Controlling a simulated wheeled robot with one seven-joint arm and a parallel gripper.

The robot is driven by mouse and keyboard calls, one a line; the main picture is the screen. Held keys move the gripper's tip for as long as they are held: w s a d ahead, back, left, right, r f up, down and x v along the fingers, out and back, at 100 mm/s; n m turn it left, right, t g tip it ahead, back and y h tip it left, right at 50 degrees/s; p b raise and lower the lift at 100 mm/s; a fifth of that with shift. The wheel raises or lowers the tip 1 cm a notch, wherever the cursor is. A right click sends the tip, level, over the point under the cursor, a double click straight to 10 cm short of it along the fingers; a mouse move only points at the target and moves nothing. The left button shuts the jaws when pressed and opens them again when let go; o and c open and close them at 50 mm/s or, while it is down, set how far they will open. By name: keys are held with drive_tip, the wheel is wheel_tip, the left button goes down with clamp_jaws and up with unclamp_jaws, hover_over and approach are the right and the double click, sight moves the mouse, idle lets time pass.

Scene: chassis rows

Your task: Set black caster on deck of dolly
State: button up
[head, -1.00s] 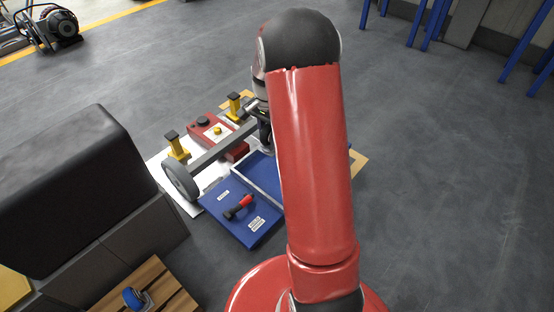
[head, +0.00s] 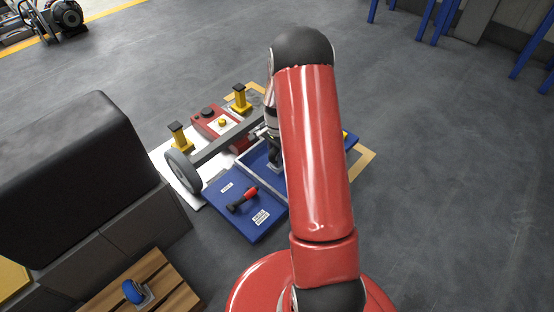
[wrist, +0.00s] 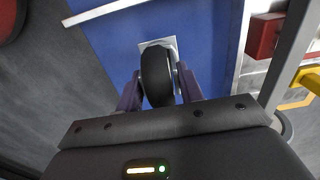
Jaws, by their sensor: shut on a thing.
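My gripper (wrist: 158,95) is shut on the black caster (wrist: 156,75), with one dark purple finger on each side of its wheel. The caster's pale mounting plate (wrist: 170,44) shows beyond the wheel, against a blue surface. In the head view the gripper (head: 271,138) and the dark caster (head: 275,161) are over the blue tray, partly hidden by my red arm. I cannot tell whether the caster touches the tray. A wooden slatted deck (head: 172,289), which looks like the dolly's, is at the lower left, partly out of frame.
A blue caster (head: 134,291) sits on the slatted deck. The blue tray (head: 250,163) adjoins a blue panel (head: 228,220) bearing a red-and-black tool (head: 243,199). A grey beam with a wheel (head: 183,171) lies behind. A black-topped cabinet (head: 75,170) stands left.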

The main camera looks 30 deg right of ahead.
sight(277, 159)
drive_tip(key=shift+f+b, duration=0.3)
drive_tip(key=shift+f, duration=1.6)
drive_tip(key=shift+f, duration=0.15)
drive_tip(key=o, duration=1.2)
